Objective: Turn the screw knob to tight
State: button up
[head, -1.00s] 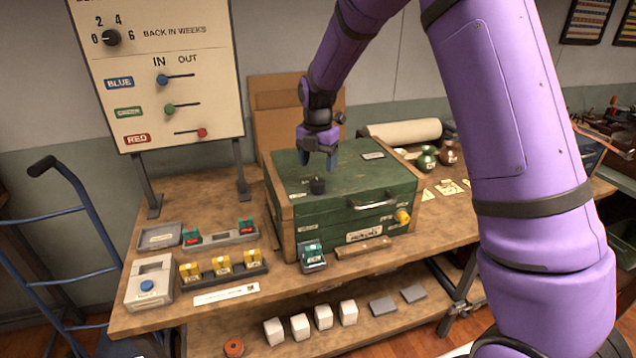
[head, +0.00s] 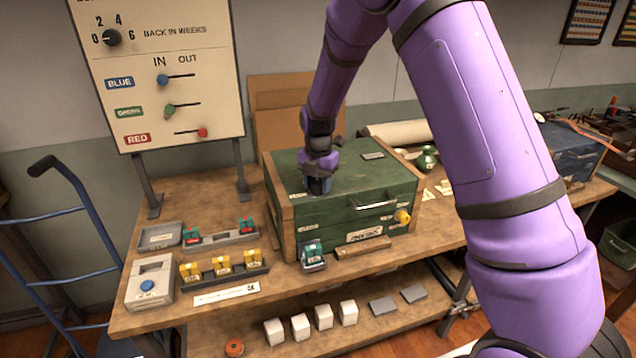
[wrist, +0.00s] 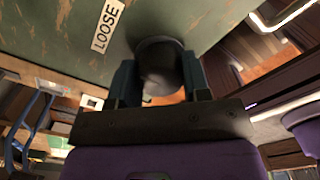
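The black screw knob (wrist: 160,62) stands on the top of the green wooden box (head: 345,215). In the wrist view it sits between the two fingers of my gripper (wrist: 160,85), one finger on each side. The fingers look spread around the knob; I cannot tell whether they touch it. A white label reading LOOSE (wrist: 108,25) lies on the green surface beside the knob. In the head view my gripper (head: 318,186) is down at the box top and hides most of the knob. No tight label is readable.
The box has a front handle (head: 375,204) and a yellow knob (head: 402,217). A teal device (head: 312,256) stands before it. Yellow tags in a rack (head: 222,266) and a grey box with a blue button (head: 148,284) are at left. A signboard (head: 165,80) rises behind.

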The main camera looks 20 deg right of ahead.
jog(key=shift+c, duration=0.5)
